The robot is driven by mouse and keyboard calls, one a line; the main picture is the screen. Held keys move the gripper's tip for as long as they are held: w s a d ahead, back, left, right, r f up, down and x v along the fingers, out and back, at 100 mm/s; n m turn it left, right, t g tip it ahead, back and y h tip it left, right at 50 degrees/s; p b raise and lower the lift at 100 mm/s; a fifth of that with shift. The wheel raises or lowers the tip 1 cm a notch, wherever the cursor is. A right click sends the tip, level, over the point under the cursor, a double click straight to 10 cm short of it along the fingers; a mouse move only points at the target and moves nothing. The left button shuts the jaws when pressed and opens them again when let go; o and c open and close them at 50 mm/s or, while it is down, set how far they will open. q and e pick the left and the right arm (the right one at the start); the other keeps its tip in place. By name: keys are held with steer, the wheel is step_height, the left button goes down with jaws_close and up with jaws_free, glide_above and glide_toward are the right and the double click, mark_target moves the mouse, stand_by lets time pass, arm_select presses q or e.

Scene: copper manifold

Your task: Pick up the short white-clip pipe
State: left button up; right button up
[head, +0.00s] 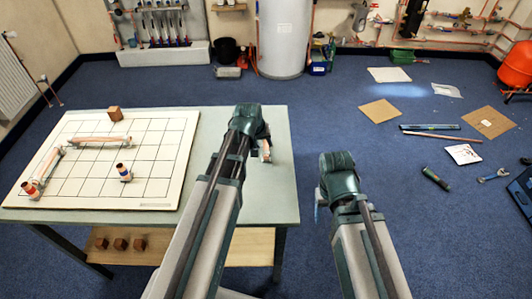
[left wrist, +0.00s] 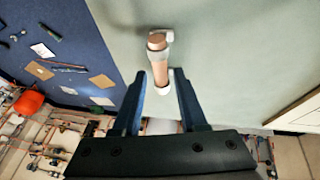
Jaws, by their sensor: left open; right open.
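The short white-clip pipe (left wrist: 159,66) is a short copper tube with white clips, lying on the grey-green table top in the left wrist view. In the head view it shows in part (head: 265,150) beside my left gripper (head: 257,147), near the table's right edge. My left gripper is open, and in the left wrist view its two fingers (left wrist: 160,76) stand on either side of the pipe's nearer part. No contact shows; the height above the pipe is hard to tell. My right gripper (head: 319,195) is beyond the table's right side, mostly hidden by its wrist, with nothing seen in it.
A white gridded board (head: 160,170) covers the table's left part. It carries a longer copper pipe (head: 98,141), another at its left edge, a blue-banded fitting (head: 123,172) and a wooden block (head: 115,114). Brown blocks lie on the lower shelf (head: 160,250). Tools and mats lie on the floor at right.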

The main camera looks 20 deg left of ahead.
mark_target(266, 148)
arm_select(q)
steer(key=shift+s+b+x, duration=0.2)
steer(key=shift+b+x, duration=2.25)
steer(key=shift+x, duration=0.2)
steer(key=shift+c, duration=0.4)
jaws_close()
